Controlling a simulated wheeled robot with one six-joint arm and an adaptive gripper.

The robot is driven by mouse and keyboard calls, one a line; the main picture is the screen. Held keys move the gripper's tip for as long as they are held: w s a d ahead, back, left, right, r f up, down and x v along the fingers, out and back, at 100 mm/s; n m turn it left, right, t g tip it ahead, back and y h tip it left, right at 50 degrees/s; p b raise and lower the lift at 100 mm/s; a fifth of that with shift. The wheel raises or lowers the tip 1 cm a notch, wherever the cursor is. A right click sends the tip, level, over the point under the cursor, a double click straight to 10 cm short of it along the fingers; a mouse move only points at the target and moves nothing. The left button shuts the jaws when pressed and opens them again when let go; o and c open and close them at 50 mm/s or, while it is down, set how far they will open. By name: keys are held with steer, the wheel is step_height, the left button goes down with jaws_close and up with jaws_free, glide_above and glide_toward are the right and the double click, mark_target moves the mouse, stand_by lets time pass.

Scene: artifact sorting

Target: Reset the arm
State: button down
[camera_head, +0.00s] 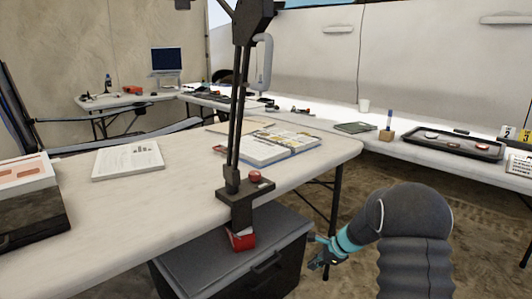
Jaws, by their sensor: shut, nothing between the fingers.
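My arm shows at the lower right as dark grey rounded links with a teal band. My gripper (315,252) is at its end, pointing left, beside the right end of the grey case under the near table. It is small in the picture, looks shut and holds nothing that I can see. Part of my arm is cut off by the bottom edge.
A white table (190,190) fills the left and middle, with a lamp clamp (246,200) at its edge. A black tray (455,145) lies on the right table. Sandy floor is right of the case.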

steer(key=s+r+n+h, duration=0.2)
steer(key=s+r+n, duration=0.4)
steer(key=s, duration=0.7)
steer(key=s+r+n+t+h, duration=0.1)
steer(key=s+r+n+h, duration=0.1)
steer(key=s+r+n, duration=0.4)
steer(key=s+r+n+h, duration=0.2)
steer(key=s+r+n, duration=0.5)
steer(key=s, duration=1.4)
steer(key=shift+a+r+t, duration=0.3)
steer(key=shift+r+t, duration=0.1)
steer(key=shift+r, duration=2)
